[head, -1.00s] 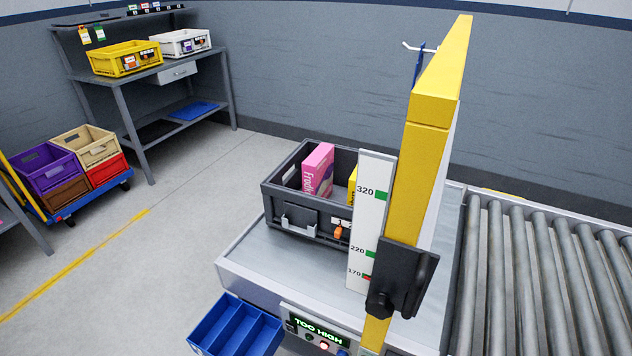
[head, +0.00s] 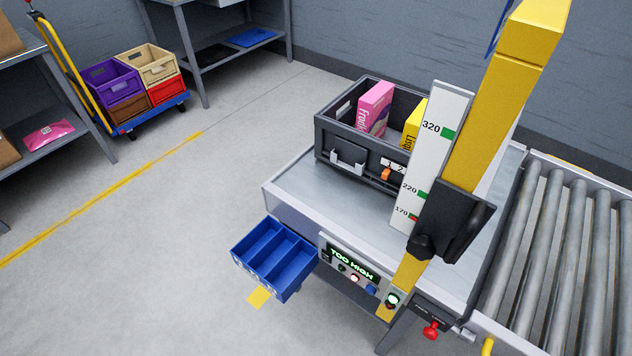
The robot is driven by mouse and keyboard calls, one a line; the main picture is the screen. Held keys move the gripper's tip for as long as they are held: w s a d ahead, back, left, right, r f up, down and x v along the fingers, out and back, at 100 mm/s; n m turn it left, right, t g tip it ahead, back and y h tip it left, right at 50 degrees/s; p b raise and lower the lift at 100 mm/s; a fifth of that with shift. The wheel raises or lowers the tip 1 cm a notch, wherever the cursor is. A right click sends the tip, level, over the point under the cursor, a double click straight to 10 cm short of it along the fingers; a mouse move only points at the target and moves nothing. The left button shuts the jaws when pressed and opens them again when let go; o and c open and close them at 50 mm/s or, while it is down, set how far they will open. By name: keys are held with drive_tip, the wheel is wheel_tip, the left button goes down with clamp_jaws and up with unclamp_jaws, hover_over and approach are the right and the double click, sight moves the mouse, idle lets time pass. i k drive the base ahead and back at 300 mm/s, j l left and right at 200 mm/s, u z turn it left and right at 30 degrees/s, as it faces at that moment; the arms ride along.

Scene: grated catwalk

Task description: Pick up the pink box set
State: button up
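A pink box (head: 375,107) with white lettering stands upright in a dark grey crate (head: 343,134) in the head view, its top above the rim. A yellow box (head: 414,122) stands to its right in the same crate, partly hidden by the height scale. The crate rests on a metal table at the end of a conveyor. My gripper is not in view.
A yellow post (head: 503,100) and a white height scale (head: 432,150) stand in front of the crate's right side. A display (head: 352,263) reads "TOO HIGH". A blue divided tray (head: 273,258) juts from the table's front. Rollers (head: 560,240) lie right. A cart with crates (head: 148,121) stands left; the floor between is clear.

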sight(373, 107)
drive_tip(key=i+j, duration=0.2)
drive_tip(key=j, duration=0.15)
drive_tip(key=i+j, duration=0.25)
drive_tip(key=j, duration=0.15)
drive_tip(key=i+j+z, duration=0.1)
drive_tip(key=i+j, duration=0.35)
drive_tip(key=j, duration=0.25)
drive_tip(key=i+j, duration=0.2)
drive_tip(key=j, duration=0.2)
drive_tip(key=i+j+z, duration=0.1)
drive_tip(key=j, duration=0.3)
drive_tip(key=i+j, duration=0.5)
drive_tip(key=j, duration=0.25)
drive_tip(key=z, duration=0.05)
